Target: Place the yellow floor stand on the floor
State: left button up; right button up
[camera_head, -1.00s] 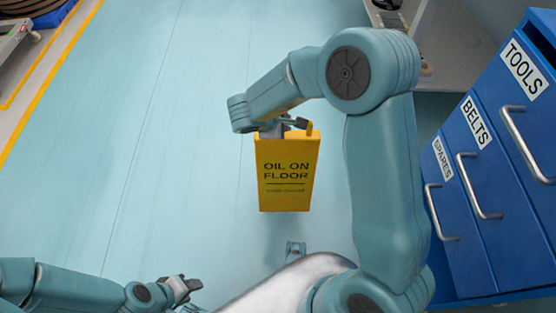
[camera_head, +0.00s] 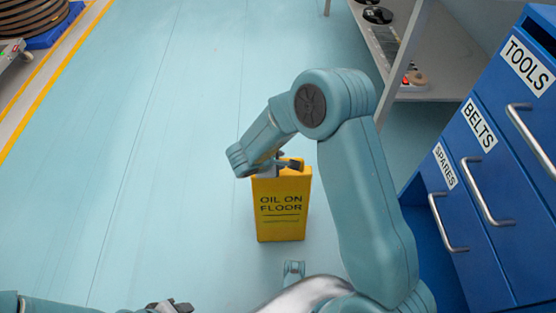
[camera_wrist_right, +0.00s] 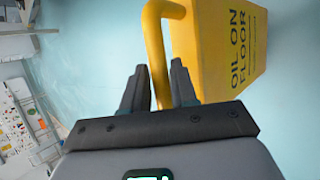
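The yellow floor stand (camera_head: 282,207), marked "OIL ON FLOOR", is upright near the middle of the head view. My right gripper (camera_head: 284,165) is at its top. In the right wrist view, the stand's yellow handle (camera_wrist_right: 155,40) passes between the two fingers of my right gripper (camera_wrist_right: 158,90), which are close on both sides of it. The stand's lettered body (camera_wrist_right: 222,50) lies to the right there. I cannot tell whether its base touches the floor (camera_head: 170,130). My left gripper (camera_head: 170,305) is partly cut off at the bottom edge; its opening is unclear.
A blue drawer cabinet (camera_head: 475,190) labelled TOOLS, BELTS and SPARES stands at the right. A grey shelf unit (camera_head: 415,70) is behind it. Yellow floor lines (camera_head: 60,82) and a dark coil (camera_head: 30,17) are at the far left. The floor left of the stand is clear.

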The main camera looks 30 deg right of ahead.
jog(key=shift+o, duration=1.2)
jog(key=p+v, duration=0.4)
jog(key=v, duration=0.8)
jog(key=s+a+f+m+g+y, duration=0.1)
jog(key=s+a+f+m+y, duration=0.4)
jog(key=s+f, duration=0.3)
jog(key=s+a+f+m+g+y, duration=0.1)
jog(key=s+a+f+m+y, duration=0.4)
jog(key=s+f+m+y, duration=0.1)
jog(key=s+f+m, duration=0.1)
jog(key=s+f, duration=0.1)
jog(key=s, duration=0.1)
jog(key=shift+s+f+m, duration=0.2)
jog(key=shift+s+m, duration=0.15)
jog(key=shift+m, duration=0.05)
